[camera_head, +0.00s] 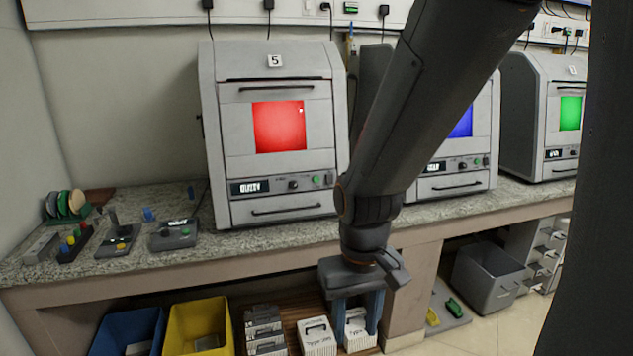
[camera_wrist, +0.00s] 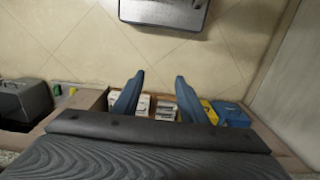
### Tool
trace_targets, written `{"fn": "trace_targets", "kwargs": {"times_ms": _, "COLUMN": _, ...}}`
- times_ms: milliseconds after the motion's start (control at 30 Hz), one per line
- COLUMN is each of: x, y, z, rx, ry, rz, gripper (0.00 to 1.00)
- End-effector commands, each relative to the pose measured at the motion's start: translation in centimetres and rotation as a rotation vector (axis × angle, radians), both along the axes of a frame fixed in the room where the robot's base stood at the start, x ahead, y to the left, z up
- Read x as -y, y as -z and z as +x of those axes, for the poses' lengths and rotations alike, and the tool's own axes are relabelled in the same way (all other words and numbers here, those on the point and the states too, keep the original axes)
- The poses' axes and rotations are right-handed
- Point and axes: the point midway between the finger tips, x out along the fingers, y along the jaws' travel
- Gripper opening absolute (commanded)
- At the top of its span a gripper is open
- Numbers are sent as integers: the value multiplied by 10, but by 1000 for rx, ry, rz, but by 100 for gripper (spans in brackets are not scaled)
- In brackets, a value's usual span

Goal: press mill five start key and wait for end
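Mill five (camera_head: 272,185) is a grey cabinet on the counter at the centre left, with a "5" label on top. Its window glows red, and a small display (camera_head: 250,187) below it carries text that I cannot read surely. A round green key (camera_head: 316,180) sits on its panel, right of a dark knob. My gripper (camera_head: 357,312) hangs in front of the counter, below and right of the mill, pointing down and apart from the key. In the wrist view its two blue fingers (camera_wrist: 157,97) are spread with nothing between them.
A second mill (camera_head: 455,185) with a blue window is partly hidden by my arm; a third (camera_head: 568,115) shows green. Small devices (camera_head: 174,234) stand on the counter's left. Blue (camera_head: 125,332) and yellow (camera_head: 198,325) bins and boxes sit underneath. A grey bin (camera_head: 487,277) is at right.

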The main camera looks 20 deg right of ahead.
Motion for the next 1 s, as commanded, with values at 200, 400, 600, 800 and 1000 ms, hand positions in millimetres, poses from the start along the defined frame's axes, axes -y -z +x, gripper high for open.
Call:
{"fn": "trace_targets", "kwargs": {"times_ms": 200, "x": 0, "y": 0, "z": 0, "rx": 0, "ry": 0, "rz": 0, "gripper": 1}}
{"fn": "trace_targets", "kwargs": {"times_ms": 400, "x": 0, "y": 0, "z": 0, "rx": 0, "ry": 0, "rz": 0, "gripper": 0}}
{"fn": "trace_targets", "kwargs": {"times_ms": 600, "x": 0, "y": 0, "z": 0, "rx": 0, "ry": 0, "rz": 0, "gripper": 0}}
{"fn": "trace_targets", "kwargs": {"times_ms": 800, "x": 0, "y": 0, "z": 0, "rx": 0, "ry": 0, "rz": 0, "gripper": 0}}
{"fn": "trace_targets", "kwargs": {"times_ms": 1000, "x": 0, "y": 0, "z": 0, "rx": 0, "ry": 0, "rz": 0, "gripper": 0}}
